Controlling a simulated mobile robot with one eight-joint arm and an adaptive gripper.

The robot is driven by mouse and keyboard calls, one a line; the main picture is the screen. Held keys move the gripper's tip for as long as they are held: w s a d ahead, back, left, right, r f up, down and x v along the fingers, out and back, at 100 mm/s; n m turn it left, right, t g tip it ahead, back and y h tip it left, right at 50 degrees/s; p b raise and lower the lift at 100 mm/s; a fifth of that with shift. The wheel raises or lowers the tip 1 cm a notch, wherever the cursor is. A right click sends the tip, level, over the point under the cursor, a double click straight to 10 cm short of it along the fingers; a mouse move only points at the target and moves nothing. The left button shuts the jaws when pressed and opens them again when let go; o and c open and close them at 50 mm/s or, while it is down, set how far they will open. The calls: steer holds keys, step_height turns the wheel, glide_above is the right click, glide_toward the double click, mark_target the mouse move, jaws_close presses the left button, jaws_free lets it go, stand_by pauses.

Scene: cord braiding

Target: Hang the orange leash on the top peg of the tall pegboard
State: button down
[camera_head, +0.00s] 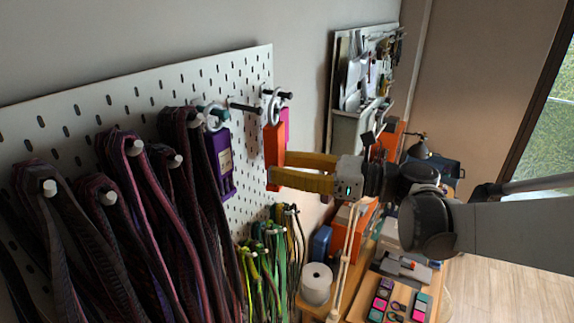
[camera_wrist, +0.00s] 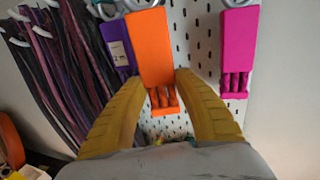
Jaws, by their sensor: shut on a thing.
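The orange leash (camera_head: 274,148) is a flat orange block with a ring at its top. It hangs upright in front of the tall pegboard (camera_head: 150,88); in the wrist view (camera_wrist: 150,50) it lies between my fingers. My gripper (camera_head: 272,173) has two yellow fingers, shut on the leash's lower part (camera_wrist: 160,84). The ring is near the row of pegs, but I cannot tell whether it is around one. A black peg (camera_head: 244,107) to its left looks bare. The upper end of the leash is cut off in the wrist view.
A purple leash (camera_head: 221,160) hangs left of the orange one. A pink leash (camera_wrist: 239,45) hangs to its right, close behind in the head view. Dark striped cords (camera_head: 120,210) fill the board's left; green cords (camera_head: 265,258) hang below. A cluttered bench (camera_head: 375,285) stands lower right.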

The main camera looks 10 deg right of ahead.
steer(key=w+a+f+b, duration=0.1)
steer(key=w+a, duration=0.2)
steer(key=a, duration=0.1)
steer(key=shift+w+a, duration=0.35)
steer(key=shift+a, duration=0.05)
stand_by(0.4)
stand_by(0.5)
steer(key=c, duration=0.9)
jaws_free()
